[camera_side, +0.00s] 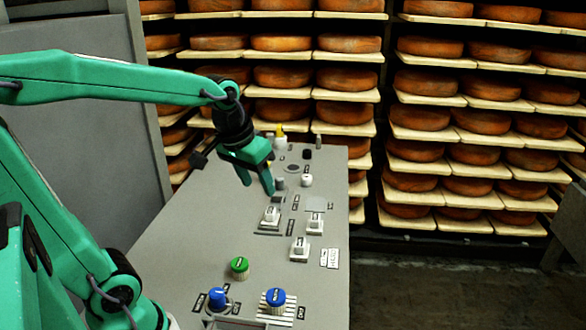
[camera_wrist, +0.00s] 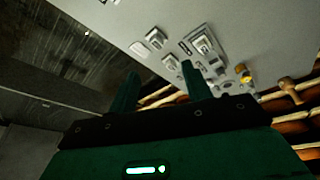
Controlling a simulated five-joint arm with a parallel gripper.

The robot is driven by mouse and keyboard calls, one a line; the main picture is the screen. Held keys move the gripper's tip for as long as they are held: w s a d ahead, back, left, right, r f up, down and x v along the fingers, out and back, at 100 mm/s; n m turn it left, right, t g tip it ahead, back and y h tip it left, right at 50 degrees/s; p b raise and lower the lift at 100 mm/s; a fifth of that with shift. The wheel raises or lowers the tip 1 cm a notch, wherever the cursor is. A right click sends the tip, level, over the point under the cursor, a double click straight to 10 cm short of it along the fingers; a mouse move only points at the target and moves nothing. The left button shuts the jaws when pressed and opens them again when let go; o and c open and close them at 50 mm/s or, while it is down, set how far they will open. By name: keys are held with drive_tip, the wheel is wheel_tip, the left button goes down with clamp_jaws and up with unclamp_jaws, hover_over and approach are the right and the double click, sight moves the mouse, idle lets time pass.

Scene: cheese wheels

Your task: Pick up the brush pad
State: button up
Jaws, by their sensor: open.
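My gripper (camera_side: 258,187) is over the far half of the grey table, pointing down. It is open with nothing between its fingers; in the wrist view its two green fingers (camera_wrist: 160,72) stand apart. I cannot tell which item is the brush pad, as the labels are too small to read. Near the fingertips are a white block on a base (camera_side: 271,214), a grey cylinder (camera_side: 281,185) and a small white cylinder (camera_side: 306,181). Another white block (camera_side: 299,248) stands nearer. Closest to the camera are a green-topped knob (camera_side: 239,266), a blue knob (camera_side: 217,297) and a blue-topped piece (camera_side: 276,297) on a striped rack.
The grey table (camera_side: 190,235) is clear along its left side. A yellow-tipped bottle (camera_side: 280,138) and a dark cylinder (camera_side: 307,154) stand at its far end. Shelves of orange cheese wheels (camera_side: 480,122) line the back. A grey panel (camera_side: 85,140) stands at left.

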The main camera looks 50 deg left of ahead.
drive_tip(key=w+a+f+n+g, duration=0.25)
drive_tip(key=w+a+f, duration=0.25)
drive_tip(key=w+a, duration=0.25)
drive_tip(key=n+g, duration=0.1)
drive_tip(key=n, duration=0.2)
hover_over(271, 209)
drive_tip(key=shift+h, duration=0.3)
drive_tip(key=f, duration=0.9)
drive_tip(key=shift+s+d, duration=0.15)
drive_tip(key=shift+s, duration=0.05)
drive_tip(key=shift+w+a+f+n, duration=0.1)
drive_tip(key=shift+a+f+n, duration=0.1)
drive_tip(key=shift+f+n, duration=0.05)
drive_tip(key=shift+f, duration=0.15)
drive_tip(key=shift+f, duration=1.15)
drive_tip(key=shift+f, duration=0.15)
drive_tip(key=shift+w+f, duration=0.1)
drive_tip(key=shift+f, duration=2.35)
drive_tip(key=shift+c, duration=0.4)
drive_tip(key=c, duration=0.6)
